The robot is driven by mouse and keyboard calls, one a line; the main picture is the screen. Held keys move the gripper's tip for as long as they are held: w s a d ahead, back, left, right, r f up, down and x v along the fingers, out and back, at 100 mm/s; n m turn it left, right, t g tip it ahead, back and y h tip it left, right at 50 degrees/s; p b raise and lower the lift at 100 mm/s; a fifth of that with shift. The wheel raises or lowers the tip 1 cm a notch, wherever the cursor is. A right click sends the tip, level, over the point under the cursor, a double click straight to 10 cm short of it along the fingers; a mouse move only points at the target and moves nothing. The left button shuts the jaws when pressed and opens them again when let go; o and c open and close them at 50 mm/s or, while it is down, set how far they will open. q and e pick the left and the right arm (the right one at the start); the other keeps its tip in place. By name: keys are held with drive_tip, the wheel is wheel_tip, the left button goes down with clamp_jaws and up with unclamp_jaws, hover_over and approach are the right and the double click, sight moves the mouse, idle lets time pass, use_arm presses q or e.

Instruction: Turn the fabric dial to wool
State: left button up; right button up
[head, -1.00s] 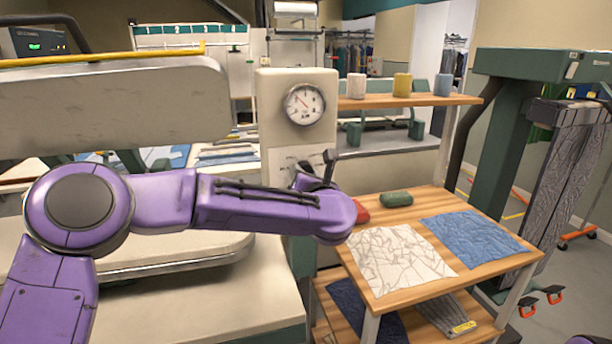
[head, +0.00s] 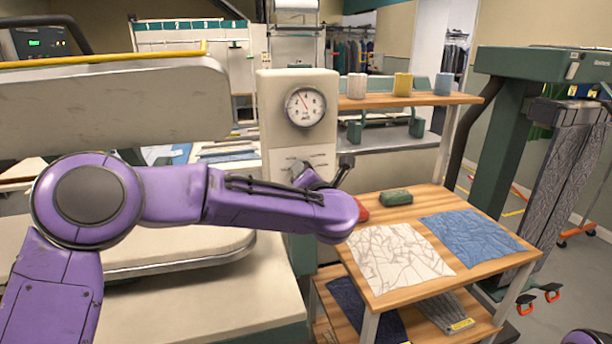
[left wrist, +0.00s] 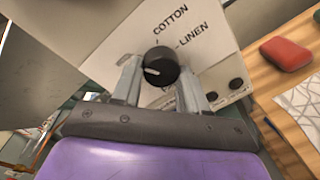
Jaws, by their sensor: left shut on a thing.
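The fabric dial (left wrist: 160,65) is a black round knob on a pale panel, seen in the left wrist view. The printed words COTTON and LINEN show above it and to its right; the word wool is not visible. A white mark on the knob points toward the left of that picture. My left gripper (left wrist: 163,75) is shut on the dial, with one finger on each side. In the head view the left gripper (head: 322,177) is at the front of the cream machine column (head: 270,110), hiding the dial. My right gripper is not in view.
A round gauge (head: 305,107) is above the dial panel. To the right is a wooden shelf table (head: 415,208) with white cloth (head: 400,258), blue cloth (head: 470,238), a green block (head: 396,197) and a red block (left wrist: 286,54). Cups stand on the upper shelf (head: 420,101).

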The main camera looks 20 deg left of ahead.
use_arm(q)
drive_tip(key=o, duration=1.1)
drive_tip(key=shift+c, duration=0.2)
drive_tip(key=b+v, duration=0.3)
drive_tip(key=v, duration=0.7)
drive_tip(key=shift+s+d, duration=0.2)
